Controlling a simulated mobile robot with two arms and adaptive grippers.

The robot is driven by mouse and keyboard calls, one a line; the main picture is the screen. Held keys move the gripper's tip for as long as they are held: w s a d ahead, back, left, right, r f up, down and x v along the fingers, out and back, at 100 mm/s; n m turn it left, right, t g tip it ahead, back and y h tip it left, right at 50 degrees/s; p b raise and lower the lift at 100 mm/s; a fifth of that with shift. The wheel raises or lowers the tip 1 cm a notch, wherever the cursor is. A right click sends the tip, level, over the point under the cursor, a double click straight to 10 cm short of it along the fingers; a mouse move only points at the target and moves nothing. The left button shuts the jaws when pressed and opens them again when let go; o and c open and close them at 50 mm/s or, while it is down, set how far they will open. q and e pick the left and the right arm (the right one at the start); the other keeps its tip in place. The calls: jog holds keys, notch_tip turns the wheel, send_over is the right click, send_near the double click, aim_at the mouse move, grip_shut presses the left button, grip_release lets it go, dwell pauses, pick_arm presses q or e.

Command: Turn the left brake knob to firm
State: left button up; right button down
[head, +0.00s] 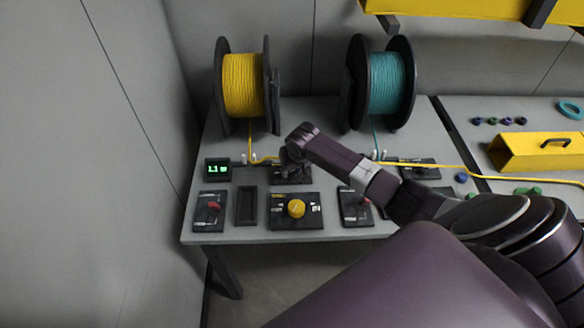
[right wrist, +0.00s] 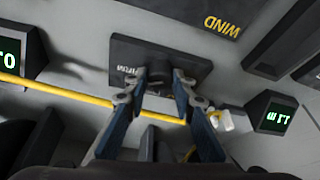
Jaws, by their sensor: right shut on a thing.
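The left brake knob is a dark round knob (right wrist: 158,70) on a black plate with white markings (right wrist: 192,66). In the head view the plate (head: 291,178) lies below the yellow spool, partly hidden by my right arm. My right gripper (right wrist: 160,80) is shut on the knob, one blue-grey finger on each side. In the head view the gripper (head: 291,157) points down over the plate, its fingers mostly hidden. I cannot read the knob's setting. My left gripper is not in view.
A yellow fibre (right wrist: 60,92) runs close by the fingers. A yellow spool (head: 243,85) and a teal spool (head: 386,83) stand behind.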

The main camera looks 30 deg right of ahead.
jog(key=shift+w, duration=0.1)
dwell(0.3)
jog(key=c, duration=1.6)
grip_release()
jog(key=v, duration=1.2)
jog(key=shift+a, duration=0.1)
